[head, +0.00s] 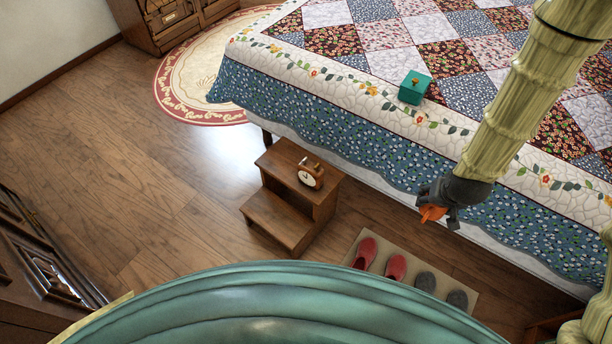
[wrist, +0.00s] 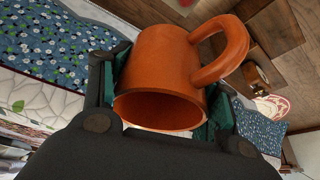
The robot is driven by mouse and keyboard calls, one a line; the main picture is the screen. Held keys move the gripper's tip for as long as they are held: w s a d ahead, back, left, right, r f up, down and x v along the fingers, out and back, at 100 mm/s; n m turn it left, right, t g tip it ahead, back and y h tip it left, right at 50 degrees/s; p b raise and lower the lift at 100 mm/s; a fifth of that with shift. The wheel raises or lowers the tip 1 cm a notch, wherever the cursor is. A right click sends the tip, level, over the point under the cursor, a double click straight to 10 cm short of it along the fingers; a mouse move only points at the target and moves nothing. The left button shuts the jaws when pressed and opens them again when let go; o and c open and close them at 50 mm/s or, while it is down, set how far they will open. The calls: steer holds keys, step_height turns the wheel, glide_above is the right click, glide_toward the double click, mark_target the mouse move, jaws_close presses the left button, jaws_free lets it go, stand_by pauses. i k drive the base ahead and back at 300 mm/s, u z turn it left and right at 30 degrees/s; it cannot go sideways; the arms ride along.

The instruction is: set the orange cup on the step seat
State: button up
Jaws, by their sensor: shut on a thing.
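The orange cup (wrist: 158,75) is held between the fingers of my gripper (wrist: 165,95) in the wrist view. Its handle points up and right there, and its open mouth faces the camera. In the head view the cup (head: 432,213) is a small orange shape at the end of my gripper (head: 437,205), beside the bed's near edge. The wooden step seat (head: 275,218) stands on the floor against the bed, left of my gripper. It has a lower step and a higher top.
The bed with a patchwork quilt (head: 330,110) fills the upper right, with a teal box (head: 415,87) on it. A mat (head: 450,291) with red slippers (head: 366,253) and grey slippers (head: 426,281) lies right of the step seat. Open floor (head: 150,190) lies to its left.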

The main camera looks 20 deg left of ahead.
mark_target(282, 161)
steer(key=u, duration=0.5)
steer(key=k, duration=1.15)
steer(key=u, duration=1.05)
steer(key=i, duration=0.6)
steer(key=u, duration=0.55)
steer(key=i, duration=0.7)
steer(key=z, duration=0.8)
steer(key=i, duration=0.55)
steer(key=z, duration=0.7)
